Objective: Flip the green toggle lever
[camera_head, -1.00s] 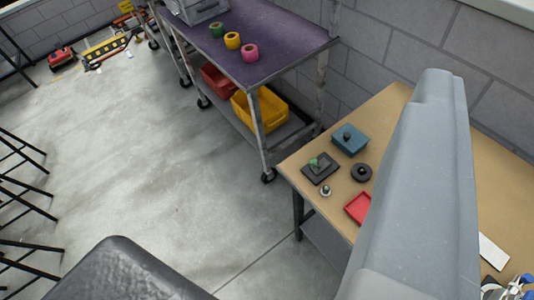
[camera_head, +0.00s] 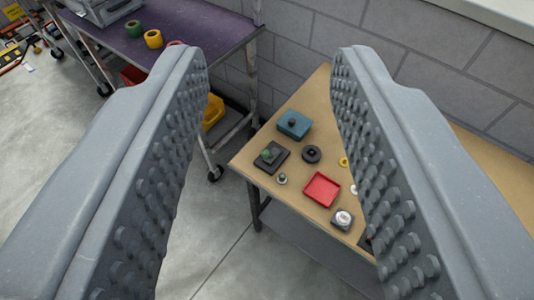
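The green toggle lever (camera_head: 266,154) stands on a dark square base (camera_head: 272,158) near the left corner of the tan table (camera_head: 248,163). It is small in view, so its exact tilt is hard to tell. My gripper (camera_head: 272,60) is open, with its two grey studded fingers at the left and right of the picture. The lever shows in the gap between the fingers, farther away and below them. Nothing is held, and the fingers are apart from the lever.
Near the lever are a teal box (camera_head: 294,124) with a dark knob, a black round knob (camera_head: 312,154), a red tray (camera_head: 321,189) and a white button on a dark base (camera_head: 342,219). A purple-topped cart (camera_head: 200,24) stands behind left. A block wall runs behind the table.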

